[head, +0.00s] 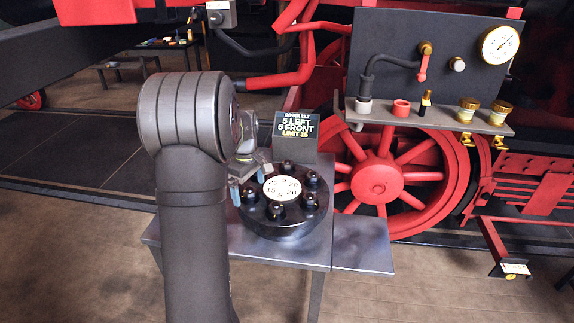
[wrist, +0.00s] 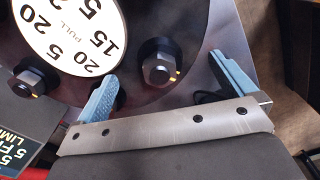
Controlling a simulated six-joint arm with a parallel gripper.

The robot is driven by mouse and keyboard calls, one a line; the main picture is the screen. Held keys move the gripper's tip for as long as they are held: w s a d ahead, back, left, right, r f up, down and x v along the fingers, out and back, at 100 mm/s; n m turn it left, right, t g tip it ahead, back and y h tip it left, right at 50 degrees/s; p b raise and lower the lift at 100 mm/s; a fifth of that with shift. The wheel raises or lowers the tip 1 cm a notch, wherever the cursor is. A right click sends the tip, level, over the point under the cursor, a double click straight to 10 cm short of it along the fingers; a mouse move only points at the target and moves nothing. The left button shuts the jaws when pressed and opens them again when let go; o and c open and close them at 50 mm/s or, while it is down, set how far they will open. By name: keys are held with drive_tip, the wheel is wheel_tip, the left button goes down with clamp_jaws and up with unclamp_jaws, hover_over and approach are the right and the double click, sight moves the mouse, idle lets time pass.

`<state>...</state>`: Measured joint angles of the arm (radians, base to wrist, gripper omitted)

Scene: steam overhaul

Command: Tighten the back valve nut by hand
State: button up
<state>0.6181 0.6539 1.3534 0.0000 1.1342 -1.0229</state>
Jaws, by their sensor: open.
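The round dark valve cover (head: 285,226) lies on a metal bench, with several hex nuts around a white dial plate (head: 282,188). My gripper (head: 249,182) is at the cover's left rim, low and empty. In the wrist view its pale blue fingers (wrist: 162,68) are apart, with one hex nut (wrist: 158,70) lying between and slightly beyond them; neither finger visibly touches it. A second nut (wrist: 36,78) is left of the fingers, nearer the sign. In the head view my gripper hides part of the cover's left side.
A sign (head: 295,130) reading cover tilt 5 left, 5 front, limit 15 stands behind the cover. A red spoked wheel (head: 376,181) is behind the bench (head: 350,240). A shelf (head: 440,118) with brass fittings and a gauge (head: 499,45) is at right. The bench's right part is clear.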

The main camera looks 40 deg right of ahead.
idle(0.3)
drive_tip(key=c, duration=0.3)
drive_tip(key=shift+w+d+r, duration=0.15)
drive_tip(key=shift+d+r, duration=0.05)
drive_tip(key=shift+d, duration=0.05)
drive_tip(key=c, duration=0.4)
drive_tip(key=w+d+r, duration=0.1)
drive_tip(key=d+r, duration=0.1)
drive_tip(key=d, duration=0.1)
drive_tip(key=w+d+r+m, duration=0.1)
drive_tip(key=w+d+r, duration=0.1)
drive_tip(key=d+r, duration=0.1)
drive_tip(key=w+d+r+m, duration=0.1)
drive_tip(key=d+r, duration=0.1)
drive_tip(key=d, duration=0.1)
drive_tip(key=shift+w+r, duration=0.25)
drive_tip(key=shift+w, duration=0.05)
drive_tip(key=c, duration=0.3)
wheel_tip(320, 180, up, 9)
drive_tip(key=m, duration=0.4)
hover_over(288, 161)
wheel_tip(288, 161, down, 17)
drive_tip(key=shift+w+r, duration=0.1)
drive_tip(key=c, duration=1)
